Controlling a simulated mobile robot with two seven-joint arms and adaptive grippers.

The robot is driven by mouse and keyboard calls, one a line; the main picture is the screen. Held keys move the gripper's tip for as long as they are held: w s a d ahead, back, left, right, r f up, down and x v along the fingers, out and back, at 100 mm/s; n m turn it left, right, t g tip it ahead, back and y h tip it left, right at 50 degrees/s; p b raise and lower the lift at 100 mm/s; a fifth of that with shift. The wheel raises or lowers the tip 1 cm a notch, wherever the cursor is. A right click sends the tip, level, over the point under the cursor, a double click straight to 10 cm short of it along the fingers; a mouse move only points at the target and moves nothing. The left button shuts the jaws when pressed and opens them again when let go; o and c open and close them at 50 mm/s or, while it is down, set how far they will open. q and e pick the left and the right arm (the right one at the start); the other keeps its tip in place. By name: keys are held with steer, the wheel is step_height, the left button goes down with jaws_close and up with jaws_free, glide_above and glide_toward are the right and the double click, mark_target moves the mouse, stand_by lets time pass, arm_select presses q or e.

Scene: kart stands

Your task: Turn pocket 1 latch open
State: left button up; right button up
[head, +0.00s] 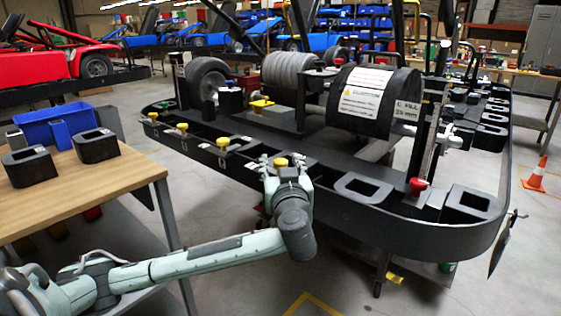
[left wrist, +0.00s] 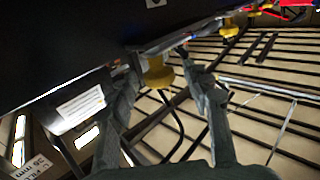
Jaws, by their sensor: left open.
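The dark kart stand (head: 440,232) has a row of pockets along its near rim, with yellow latch knobs. I cannot tell from any label which is pocket 1. My left gripper (head: 279,166) is at the near rim, open, with its fingers on either side of one yellow knob (head: 281,161). In the left wrist view the open fingers (left wrist: 160,60) straddle a yellow knob (left wrist: 157,73); a gap shows on the right side, and contact on the left is unclear. My right gripper is not in view.
More yellow knobs (head: 223,142) line the rim to the left, and a red knob (head: 417,185) stands to the right. A wooden table (head: 85,183) with dark blocks (head: 96,146) and a blue bin (head: 50,124) is at left. An orange cone (head: 536,174) stands at right.

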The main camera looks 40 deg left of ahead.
arm_select(q)
steer(key=v, duration=1.1)
steer(key=shift+d, duration=0.1)
